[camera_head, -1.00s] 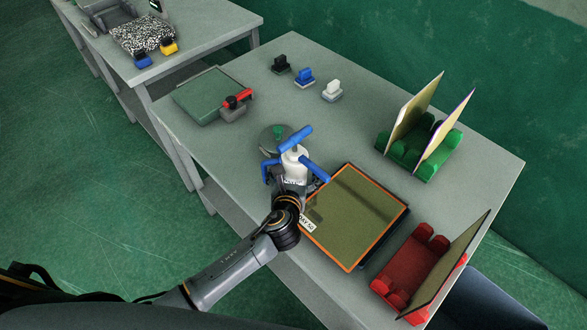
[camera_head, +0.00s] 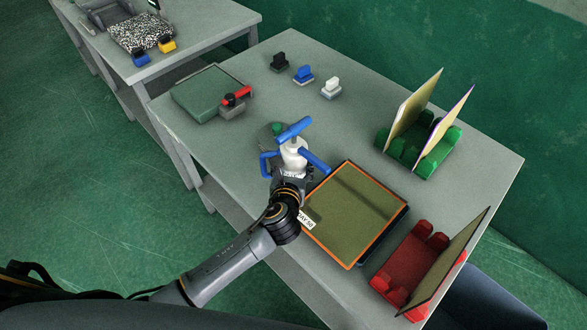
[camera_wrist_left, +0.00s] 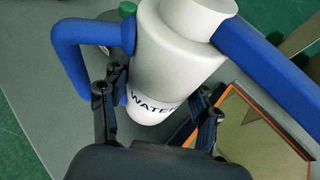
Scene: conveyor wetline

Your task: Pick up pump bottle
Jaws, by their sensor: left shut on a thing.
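The pump bottle (camera_head: 293,160) is white with a blue pump head, a blue handle on its left and a blue spout on its right. In the left wrist view the bottle (camera_wrist_left: 177,60) is tilted and shows part of the word "WATE". My left gripper (camera_head: 284,183) is shut on the bottle from the near side, and its fingers (camera_wrist_left: 158,100) lie on either side of the bottle in the wrist view. The bottle's base is partly hidden by the gripper. I do not see my right gripper.
An orange-framed panel (camera_head: 377,240) lies just right of the bottle. A green rack (camera_head: 400,150) and a red rack (camera_head: 408,268) hold upright panels. A grey-green box (camera_head: 205,92) with a red-handled tool (camera_head: 236,97) stands at left. Black, blue and white small blocks (camera_head: 303,75) sit at the back.

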